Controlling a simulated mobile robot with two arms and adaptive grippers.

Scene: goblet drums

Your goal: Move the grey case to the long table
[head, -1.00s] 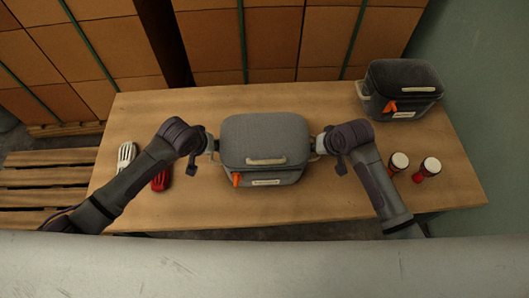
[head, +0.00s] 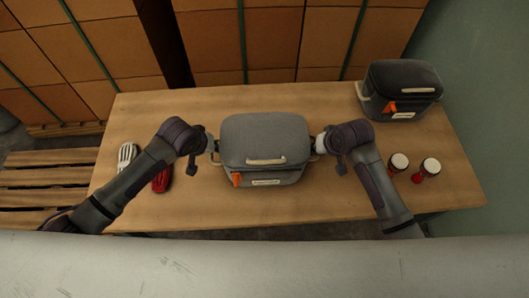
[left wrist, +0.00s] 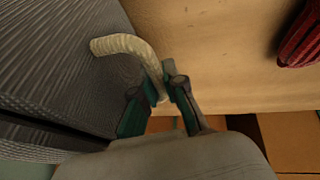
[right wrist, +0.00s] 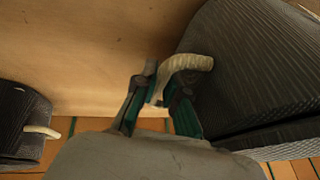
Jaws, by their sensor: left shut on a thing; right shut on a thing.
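The grey case (head: 265,137) is upright over the middle of the wooden table (head: 300,214), lid closed, with a pale front handle, an orange tag and a white label. I cannot tell whether its underside touches the table. My left gripper (head: 214,146) is shut on the case's left side handle; the pale curved handle (left wrist: 124,45) runs between its fingers in the left wrist view. My right gripper (head: 317,145) is shut on the opposite side handle (right wrist: 191,63), at the case's right side.
A darker case (head: 405,83) stands at the table's back right. Two red-and-white goblet drums (head: 430,167) are right of my right arm. A white ribbed item (head: 127,154) and a red one (head: 161,180) lie left.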

